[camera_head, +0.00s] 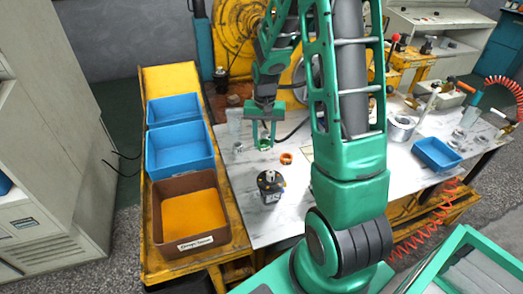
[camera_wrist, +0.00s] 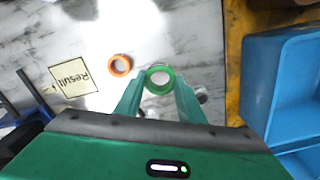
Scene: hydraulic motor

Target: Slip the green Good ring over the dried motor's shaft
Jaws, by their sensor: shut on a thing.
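My gripper (camera_head: 264,138) is above the white marbled table, behind and slightly left of the motor in the head view. It is shut on the green ring (camera_wrist: 160,68), which sits between the fingertips with its hole facing the wrist camera. The dark motor (camera_head: 270,188) stands upright on the table with its light shaft pointing up. The ring is apart from the shaft. The motor is not seen in the wrist view.
An orange ring (camera_head: 286,158) lies near the motor; it also shows in the wrist view (camera_wrist: 120,65). A "Result" card (camera_wrist: 73,78) lies on the table. Blue bins (camera_head: 180,150) and a brown bin (camera_head: 190,205) stand left. A small blue tray (camera_head: 437,153) is right.

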